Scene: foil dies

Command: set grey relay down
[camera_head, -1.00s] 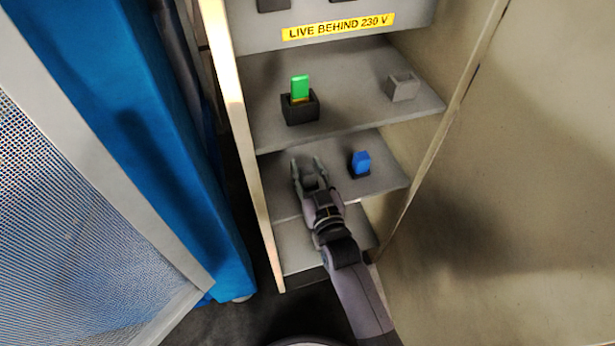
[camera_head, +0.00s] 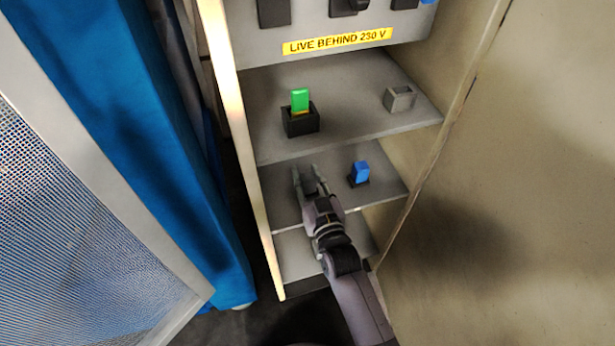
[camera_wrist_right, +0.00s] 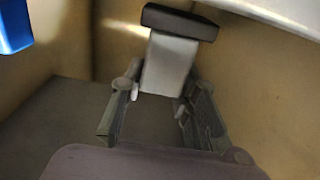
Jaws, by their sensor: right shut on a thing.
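The grey relay (camera_wrist_right: 168,65) shows in the right wrist view as a pale grey block with a dark block at its far end. I cannot tell whether that dark part is its own base or a socket. My right gripper (camera_wrist_right: 156,92) is shut on the pale block, one finger on each side. In the head view my right gripper (camera_head: 308,172) is over the middle shelf, left of the blue relay (camera_head: 360,171). The grey relay is not clear there. My left gripper is out of view.
Above, a shelf (camera_head: 350,110) bears a green relay (camera_head: 300,100) in a black holder (camera_head: 301,121) and a small grey open holder (camera_head: 400,98). A yellow warning label (camera_head: 337,41) is higher up. Cabinet walls stand close on both sides; a blue panel (camera_head: 150,140) is at left.

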